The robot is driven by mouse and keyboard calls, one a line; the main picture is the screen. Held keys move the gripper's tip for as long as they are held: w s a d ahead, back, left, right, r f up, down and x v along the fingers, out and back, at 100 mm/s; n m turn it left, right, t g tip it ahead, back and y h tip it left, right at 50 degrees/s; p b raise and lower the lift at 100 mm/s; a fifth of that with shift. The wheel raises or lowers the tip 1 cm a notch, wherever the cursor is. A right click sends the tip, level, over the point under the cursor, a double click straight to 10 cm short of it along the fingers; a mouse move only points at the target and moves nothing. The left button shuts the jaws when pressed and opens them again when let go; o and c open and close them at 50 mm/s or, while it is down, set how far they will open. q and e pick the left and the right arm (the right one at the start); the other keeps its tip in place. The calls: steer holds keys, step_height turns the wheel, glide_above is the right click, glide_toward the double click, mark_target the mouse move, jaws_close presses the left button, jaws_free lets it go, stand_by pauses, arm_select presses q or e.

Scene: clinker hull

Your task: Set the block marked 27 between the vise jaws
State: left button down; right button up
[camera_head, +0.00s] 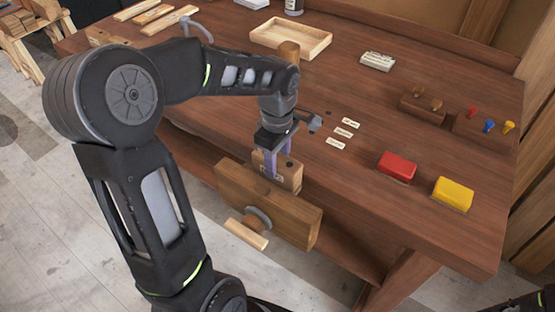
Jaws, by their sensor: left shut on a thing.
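A light-brown wooden block (291,178) is at the front edge of the workbench, just behind the vise's wooden front jaw (300,222). A dark mark shows on its near face, too small to read. My left gripper (277,163) reaches down from above, its purple fingers shut on the block. The block's lower part is hidden behind the front jaw. I cannot tell whether it touches the jaws. The vise's handle (246,234) sticks out in front. My right gripper is out of view.
The workbench (335,185) has a red block (397,166) and a yellow block (453,193) at right. Small labels (343,132) lie near the middle. A wooden tray (315,48) and pegs (489,126) in a holder stand farther back.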

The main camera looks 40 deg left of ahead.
arm_select(q)
steer(key=shift+f+b, duration=0.35)
steer(key=shift+f, duration=0.15)
steer(key=c, duration=0.8)
jaws_free()
steer(key=shift+r+p, duration=0.45)
step_height(320, 180, up, 12)
steer(key=shift+r, duration=0.2)
